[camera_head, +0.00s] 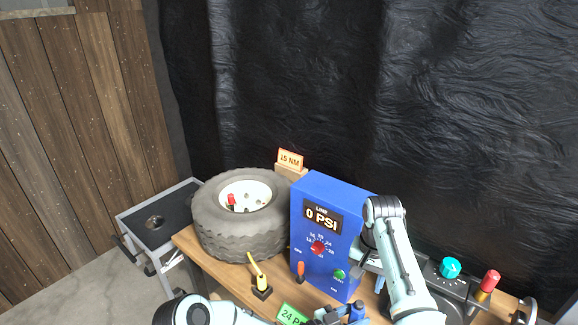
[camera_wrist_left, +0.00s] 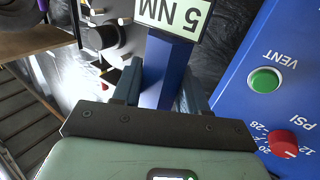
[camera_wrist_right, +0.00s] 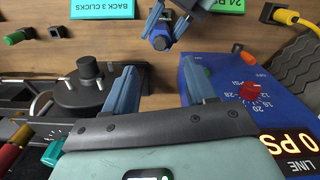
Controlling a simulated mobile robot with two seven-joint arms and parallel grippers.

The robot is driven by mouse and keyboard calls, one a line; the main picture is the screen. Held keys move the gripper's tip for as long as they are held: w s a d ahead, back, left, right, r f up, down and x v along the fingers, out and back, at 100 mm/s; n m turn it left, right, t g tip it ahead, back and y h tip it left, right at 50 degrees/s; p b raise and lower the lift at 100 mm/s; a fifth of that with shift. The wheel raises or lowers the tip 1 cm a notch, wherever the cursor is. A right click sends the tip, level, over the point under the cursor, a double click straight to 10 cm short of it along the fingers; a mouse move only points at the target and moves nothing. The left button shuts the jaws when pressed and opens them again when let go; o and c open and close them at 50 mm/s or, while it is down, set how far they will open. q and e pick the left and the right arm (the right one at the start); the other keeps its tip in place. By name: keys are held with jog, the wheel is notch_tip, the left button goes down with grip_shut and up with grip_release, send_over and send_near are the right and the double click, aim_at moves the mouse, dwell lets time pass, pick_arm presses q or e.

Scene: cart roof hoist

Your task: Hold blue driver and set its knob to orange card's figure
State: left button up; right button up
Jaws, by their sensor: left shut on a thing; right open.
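My left gripper (camera_wrist_left: 160,88) is shut on the blue driver (camera_wrist_left: 172,62), whose pale face reads 5 NM, upside down in the left wrist view. In the head view the driver (camera_head: 357,312) is low, near the bench's front. In the right wrist view the driver (camera_wrist_right: 165,22) shows a dark round end (camera_wrist_right: 160,42) towards me, between the left gripper's fingers. My right gripper (camera_wrist_right: 158,86) is open and empty, apart from the driver. The orange card (camera_head: 290,159) reads 15 NM and stands behind the tire.
A blue box (camera_head: 313,235) reading 0 PSI has a red knob and green VENT button; my right arm is close beside it. A green 24 PSI card (camera_head: 292,315) and teal BACK 3 CLICKS card (camera_wrist_right: 103,8) are near. A black knobbed unit (camera_wrist_right: 85,90) is right.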

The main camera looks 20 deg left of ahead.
aim_at(360, 303)
jog(key=shift+f+n, duration=0.3)
jog(key=shift+f, duration=4.15)
jog(key=shift+r, duration=1.5)
